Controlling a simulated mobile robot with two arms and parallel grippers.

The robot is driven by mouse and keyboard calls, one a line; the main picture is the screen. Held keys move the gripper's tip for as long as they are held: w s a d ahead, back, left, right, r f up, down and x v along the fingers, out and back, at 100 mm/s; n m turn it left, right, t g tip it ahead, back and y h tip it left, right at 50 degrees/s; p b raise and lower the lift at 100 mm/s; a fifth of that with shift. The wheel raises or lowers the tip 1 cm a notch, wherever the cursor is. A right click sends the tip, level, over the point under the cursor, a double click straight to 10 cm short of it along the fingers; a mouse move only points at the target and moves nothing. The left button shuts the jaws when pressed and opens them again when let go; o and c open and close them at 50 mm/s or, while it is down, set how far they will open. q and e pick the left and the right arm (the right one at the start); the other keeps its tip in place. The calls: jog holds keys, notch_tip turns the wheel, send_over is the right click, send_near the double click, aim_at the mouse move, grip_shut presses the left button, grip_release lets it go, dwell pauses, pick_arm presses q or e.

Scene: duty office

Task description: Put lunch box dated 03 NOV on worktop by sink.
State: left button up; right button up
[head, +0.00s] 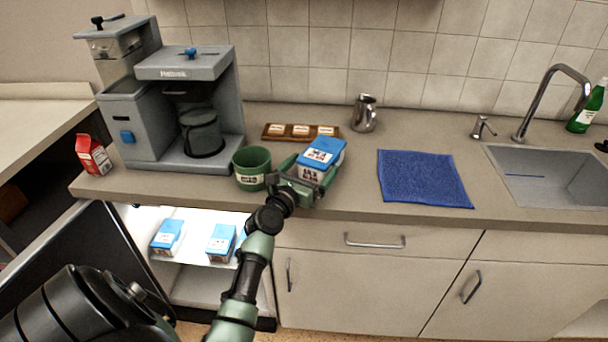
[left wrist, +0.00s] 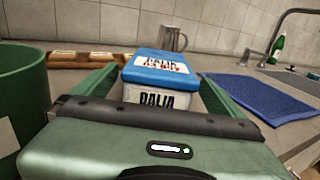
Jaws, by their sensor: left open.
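A lunch box with a blue lid and white body (head: 322,152) stands upright on the worktop (head: 360,205), between the green mug and the blue towel. In the left wrist view the box (left wrist: 160,66) reads DALIA on its front and lid; a smaller red line on the lid is not legible. My left gripper (head: 312,172) is open, its green fingers on either side of the box; I cannot tell whether they touch it. My right gripper is out of view.
A green mug (head: 252,168) stands close left of my gripper. Behind are a wooden tray (head: 272,131) and a steel jug (head: 364,113). The coffee machine (head: 185,70) and red carton (head: 93,154) stand left.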

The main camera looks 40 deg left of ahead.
pick_arm(q)
jog(key=s, duration=0.5)
jog(key=shift+s+d, duration=0.15)
jog(key=shift+d, duration=0.25)
jog(key=shift+f, duration=0.1)
